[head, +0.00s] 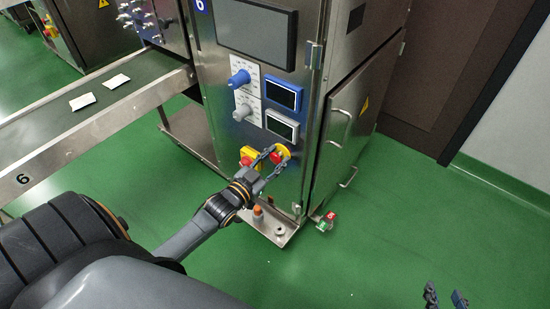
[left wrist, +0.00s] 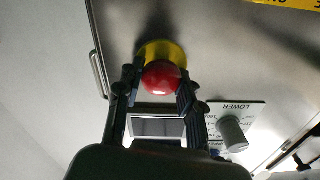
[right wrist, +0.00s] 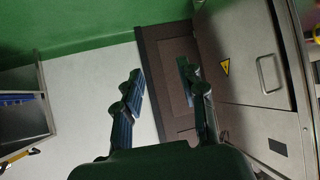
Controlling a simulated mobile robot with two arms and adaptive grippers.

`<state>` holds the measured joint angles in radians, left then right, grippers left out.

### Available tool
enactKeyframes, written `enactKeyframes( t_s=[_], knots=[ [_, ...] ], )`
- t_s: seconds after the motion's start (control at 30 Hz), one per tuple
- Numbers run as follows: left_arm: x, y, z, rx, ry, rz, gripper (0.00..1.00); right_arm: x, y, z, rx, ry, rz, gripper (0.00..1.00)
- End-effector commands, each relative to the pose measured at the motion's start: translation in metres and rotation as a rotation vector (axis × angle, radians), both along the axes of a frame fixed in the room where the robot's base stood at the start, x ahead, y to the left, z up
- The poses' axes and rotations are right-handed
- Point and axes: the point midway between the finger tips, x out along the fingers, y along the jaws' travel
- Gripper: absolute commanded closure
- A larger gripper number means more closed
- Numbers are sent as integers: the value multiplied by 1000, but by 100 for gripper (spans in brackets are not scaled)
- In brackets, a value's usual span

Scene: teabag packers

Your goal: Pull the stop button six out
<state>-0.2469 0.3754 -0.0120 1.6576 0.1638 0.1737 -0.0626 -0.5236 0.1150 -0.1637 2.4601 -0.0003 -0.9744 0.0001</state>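The stop button is a red knob on a yellow ring (head: 281,153), low on the front of the machine marked 6. My left gripper (head: 276,161) is at it, with its fingers spread on either side of the knob. In the left wrist view the red knob (left wrist: 162,78) lies between the fingertips (left wrist: 160,83). The fingers are very near its sides; I cannot tell whether they touch. My right gripper (head: 445,298) is at the lower right of the head view, away from the machine. In the right wrist view it is open and empty (right wrist: 160,80).
Above are a blue dial (head: 240,78), a grey dial (head: 242,112) and two small displays. A conveyor (head: 110,105) with two white packets runs left. Green floor is free at right.

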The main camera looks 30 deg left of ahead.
Motion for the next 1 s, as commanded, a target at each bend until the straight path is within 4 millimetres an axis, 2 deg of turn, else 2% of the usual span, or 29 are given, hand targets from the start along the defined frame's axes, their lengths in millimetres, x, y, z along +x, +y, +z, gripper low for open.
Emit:
enactKeyframes(
  t_s=[0.07, 0.27, 0.7, 1.0],
  knots=[
    [0, 0, 0, 0, 0, 0, 100, 0, 0, 0, 0, 1, 0, 60],
    [0, 0, 0, 0, 0, 0, 100, 0, 0, 0, -2, 5, -1, 60],
    [-10, 1, 0, -2, 2, 1, 100, -58, -21, -38, -74, 342, -25, 60],
    [-11, 0, -1, -2, 1, -1, 100, -62, -22, -41, -79, 363, -27, 60]
  ],
)
